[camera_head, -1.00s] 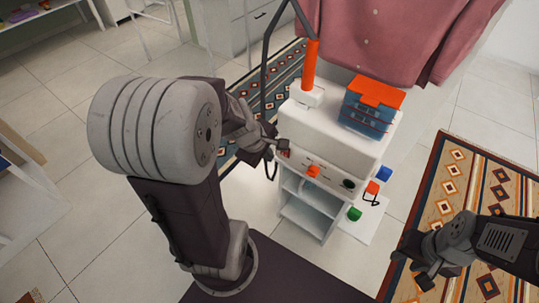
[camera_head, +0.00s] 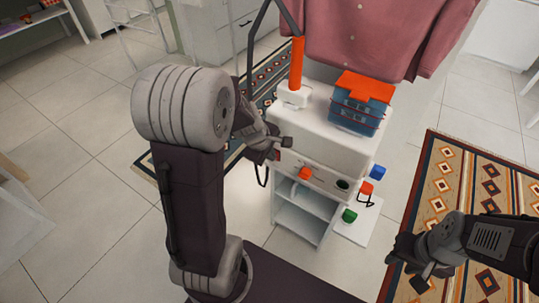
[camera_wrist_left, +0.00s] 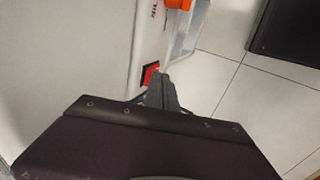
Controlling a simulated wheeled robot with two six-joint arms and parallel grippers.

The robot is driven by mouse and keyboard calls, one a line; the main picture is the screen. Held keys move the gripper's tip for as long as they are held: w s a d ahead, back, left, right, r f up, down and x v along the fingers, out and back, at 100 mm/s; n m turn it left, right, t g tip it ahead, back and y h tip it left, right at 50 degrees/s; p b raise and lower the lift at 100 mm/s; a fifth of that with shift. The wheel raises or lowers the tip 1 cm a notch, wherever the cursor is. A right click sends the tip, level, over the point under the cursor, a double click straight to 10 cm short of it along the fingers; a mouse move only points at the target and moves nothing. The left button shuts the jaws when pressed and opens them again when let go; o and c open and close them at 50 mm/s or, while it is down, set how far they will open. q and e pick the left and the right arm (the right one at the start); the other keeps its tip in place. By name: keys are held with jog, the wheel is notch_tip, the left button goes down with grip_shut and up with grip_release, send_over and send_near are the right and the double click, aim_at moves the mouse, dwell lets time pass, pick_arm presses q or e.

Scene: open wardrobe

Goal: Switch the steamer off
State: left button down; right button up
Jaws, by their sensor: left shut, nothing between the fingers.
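The steamer (camera_head: 325,130) is a white box unit with an orange knob (camera_head: 304,173) on its front panel. A red rocker switch (camera_wrist_left: 149,73) shows on the white panel in the left wrist view. My left gripper (camera_head: 286,142) is shut and empty at the left end of the steamer's front panel. In the left wrist view its fingertips (camera_wrist_left: 160,82) are right beside the red switch; I cannot tell whether they touch it. In the head view the gripper mostly hides the switch. My right gripper (camera_head: 420,270) hangs over the patterned rug, away from the steamer; its jaw opening is unclear.
A blue box with an orange top (camera_head: 360,100) and an upright orange handle (camera_head: 297,65) stand on the steamer. A pink shirt (camera_head: 375,35) hangs behind. Small blue, orange and green pieces (camera_head: 350,215) are at its right. A rug (camera_head: 470,190) lies to the right.

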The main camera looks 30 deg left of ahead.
notch_tip(320, 180, up, 2)
jog(key=shift+r+p, duration=0.1)
jog(key=shift+p, duration=0.85)
